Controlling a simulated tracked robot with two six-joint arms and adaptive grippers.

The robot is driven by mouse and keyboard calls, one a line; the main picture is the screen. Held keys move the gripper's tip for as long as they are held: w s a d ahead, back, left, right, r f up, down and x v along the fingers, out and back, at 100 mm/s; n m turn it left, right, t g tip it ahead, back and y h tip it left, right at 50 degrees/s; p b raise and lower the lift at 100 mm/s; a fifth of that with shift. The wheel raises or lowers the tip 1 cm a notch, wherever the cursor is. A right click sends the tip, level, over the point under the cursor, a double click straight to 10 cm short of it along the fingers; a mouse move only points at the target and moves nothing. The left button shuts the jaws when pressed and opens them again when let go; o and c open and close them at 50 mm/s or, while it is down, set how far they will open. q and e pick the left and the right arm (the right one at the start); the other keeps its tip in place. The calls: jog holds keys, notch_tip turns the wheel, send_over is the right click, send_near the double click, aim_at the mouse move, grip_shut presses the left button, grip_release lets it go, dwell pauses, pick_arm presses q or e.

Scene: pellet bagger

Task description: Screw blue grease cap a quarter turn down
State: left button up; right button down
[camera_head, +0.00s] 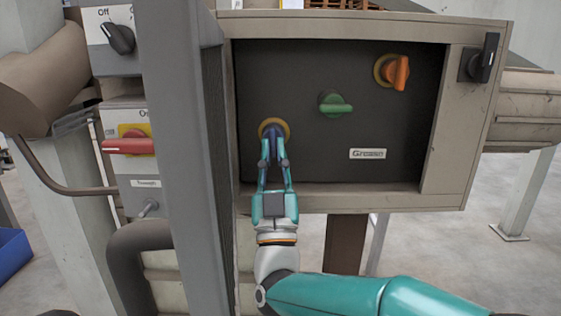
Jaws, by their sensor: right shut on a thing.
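The blue grease cap (272,133) sits on a yellow ring at the lower left of the dark recessed panel (300,80). My right gripper (271,150) reaches up to it from below and is shut on it. The fingers cover much of the cap, so its exact turn angle is hard to tell. My left gripper is not in view.
A green cap (335,104) and an orange cap (397,72) on a yellow ring are on the same panel, up and to the right. A grey post (183,150) stands close left of my right gripper. Left of it are a red-handled switch (130,146) and a black knob (119,38).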

jog(key=shift+f+m+h+b, duration=0.1)
jog(key=shift+m+h+b, duration=0.2)
jog(key=shift+m+h, duration=0.45)
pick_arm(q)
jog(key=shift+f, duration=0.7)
pick_arm(e)
jog(key=c, duration=1.2)
grip_release()
jog(key=v, duration=1.2)
